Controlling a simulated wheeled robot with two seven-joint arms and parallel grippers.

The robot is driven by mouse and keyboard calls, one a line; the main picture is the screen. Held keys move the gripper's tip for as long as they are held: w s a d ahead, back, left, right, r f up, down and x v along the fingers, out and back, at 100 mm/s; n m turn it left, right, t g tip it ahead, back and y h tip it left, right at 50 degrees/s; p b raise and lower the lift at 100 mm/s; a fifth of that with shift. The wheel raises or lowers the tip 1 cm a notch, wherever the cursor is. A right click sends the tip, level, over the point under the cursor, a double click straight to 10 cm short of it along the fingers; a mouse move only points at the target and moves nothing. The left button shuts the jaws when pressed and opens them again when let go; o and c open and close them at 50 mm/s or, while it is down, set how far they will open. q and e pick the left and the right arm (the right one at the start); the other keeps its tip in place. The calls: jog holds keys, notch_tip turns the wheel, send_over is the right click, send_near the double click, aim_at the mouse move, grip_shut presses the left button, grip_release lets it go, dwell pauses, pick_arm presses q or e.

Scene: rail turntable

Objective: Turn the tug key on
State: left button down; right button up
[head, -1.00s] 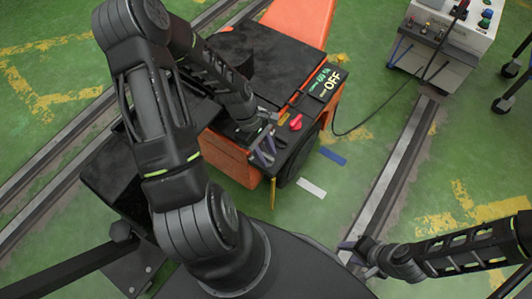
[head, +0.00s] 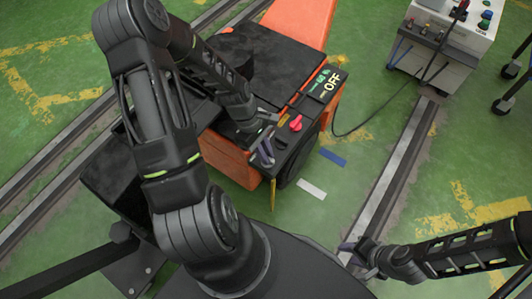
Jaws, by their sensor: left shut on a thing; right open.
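The orange and black tug (head: 231,154) stands in front of me. Its small display (head: 326,85) reads OFF in yellow. A red knob (head: 296,123) sits on the tug's dark control panel, near the edge. My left gripper (head: 264,151) is at the near end of that panel, just left of and below the red knob. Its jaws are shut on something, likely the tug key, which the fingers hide. My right gripper (head: 357,252) is open and empty, low over the floor at the lower right, away from the tug.
A grey control box (head: 446,50) with coloured buttons stands at the upper right. A black cable runs from it to the tug's side. Floor rails (head: 392,185) run on both sides of the tug.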

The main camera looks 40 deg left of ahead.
pick_arm(q)
jog(key=shift+m, duration=0.4)
jog(key=m+g, duration=0.1)
jog(key=m, duration=0.2)
jog(key=shift+w+p, duration=0.15)
jog(key=shift+p, duration=0.15)
jog(key=m+g+y, duration=0.1)
jog(key=m+g, duration=0.1)
jog(key=m, duration=0.2)
jog(key=shift+w+m, duration=0.1)
jog(key=shift+m, duration=0.3)
jog(key=m+y, duration=0.1)
jog(key=m, duration=0.1)
jog(key=m+g, duration=0.1)
jog(key=m, duration=0.1)
jog(key=shift+w+d+m+y, duration=0.1)
jog(key=shift+d+m+y, duration=0.05)
jog(key=shift+m+y, duration=0.2)
jog(key=m+y, duration=0.2)
jog(key=m, duration=0.2)
jog(key=shift+d+m+p, duration=0.1)
jog(key=shift+m+p, duration=0.2)
jog(key=shift+m, duration=0.05)
jog(key=c, duration=1.4)
grip_release()
jog(key=shift+c, duration=0.2)
